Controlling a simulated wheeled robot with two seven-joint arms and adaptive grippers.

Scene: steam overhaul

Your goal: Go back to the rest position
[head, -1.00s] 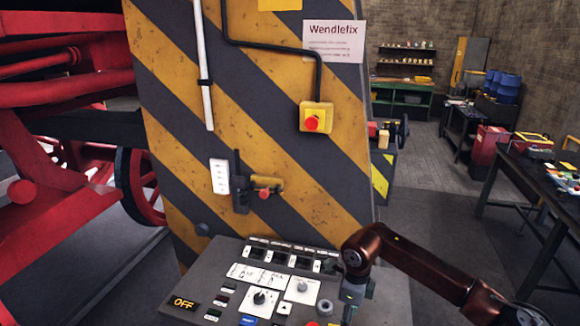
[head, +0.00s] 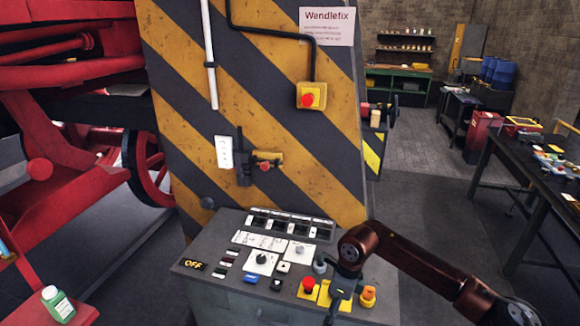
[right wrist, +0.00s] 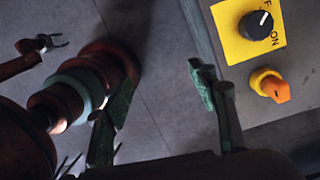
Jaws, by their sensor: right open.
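My right gripper (head: 333,306) hangs over the front right of the grey control console (head: 225,280) in the head view. In the right wrist view its two fingers are apart with nothing between them, and grey floor lies behind the gap (right wrist: 157,95). The console's black knob on a yellow plate (right wrist: 259,22) and an orange knob (right wrist: 270,85) lie to the right of the fingers. My left gripper is not in the head view. A small two-pronged end (right wrist: 50,42), possibly my left gripper, shows at the left of the right wrist view; its state is unclear.
A yellow-and-black striped panel (head: 270,120) stands behind the console, with a red emergency button (head: 308,99). Red locomotive parts (head: 60,100) fill the left; a green bottle (head: 57,304) stands there. A dark workbench (head: 540,185) is at the right. Floor between is clear.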

